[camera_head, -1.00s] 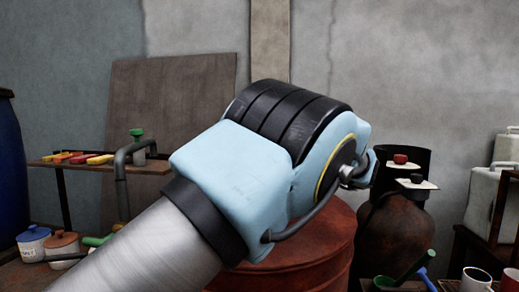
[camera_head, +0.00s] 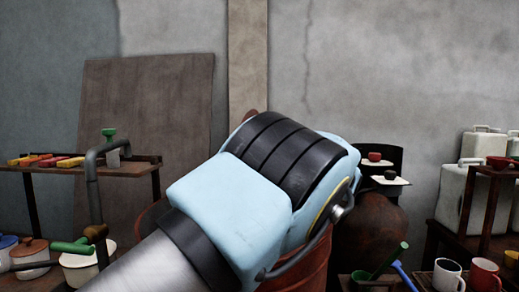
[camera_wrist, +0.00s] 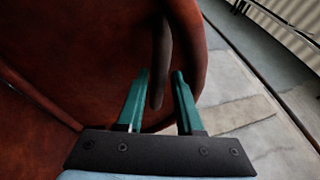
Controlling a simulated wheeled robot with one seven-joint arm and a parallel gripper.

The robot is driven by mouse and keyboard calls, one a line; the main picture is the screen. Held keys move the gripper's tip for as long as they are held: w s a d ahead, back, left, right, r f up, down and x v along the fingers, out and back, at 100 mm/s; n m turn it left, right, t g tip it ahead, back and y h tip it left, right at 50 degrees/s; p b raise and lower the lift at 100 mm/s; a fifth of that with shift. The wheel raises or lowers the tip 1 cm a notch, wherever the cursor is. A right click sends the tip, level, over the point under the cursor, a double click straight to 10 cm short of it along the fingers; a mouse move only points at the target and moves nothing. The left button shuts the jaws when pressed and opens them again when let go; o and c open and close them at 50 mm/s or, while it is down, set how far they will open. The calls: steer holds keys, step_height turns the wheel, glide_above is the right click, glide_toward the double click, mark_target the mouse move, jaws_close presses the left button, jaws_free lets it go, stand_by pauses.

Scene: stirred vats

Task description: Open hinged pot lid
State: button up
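The red-brown pot (camera_head: 310,268) is mostly hidden behind my arm in the head view. A brown edge that may be its lid shows just above my arm. In the wrist view a red-brown round lid (camera_wrist: 85,50) with a thick curved rim fills the left and middle. A dark bar-like handle (camera_wrist: 162,60) runs down along it near the rim. My gripper (camera_wrist: 162,74) has its two teal fingers apart, with the handle between or just beyond the tips. Contact with the handle is not clear. The fingers are hidden in the head view.
A shelf (camera_head: 140,180) with coloured blocks stands at the left, above a white pot (camera_head: 80,272). At the right are a dark round jar (camera_head: 370,228), mugs (camera_head: 447,277) and pale canisters (camera_head: 455,200). Bare floor (camera_wrist: 235,90) shows right of the lid.

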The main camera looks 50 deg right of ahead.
steer(key=shift+o, duration=1.1)
steer(key=shift+f, duration=0.1)
steer(key=b+v, duration=0.3)
steer(key=v, duration=0.7)
steer(key=shift+s+b, duration=0.3)
steer(key=shift+s, duration=0.1)
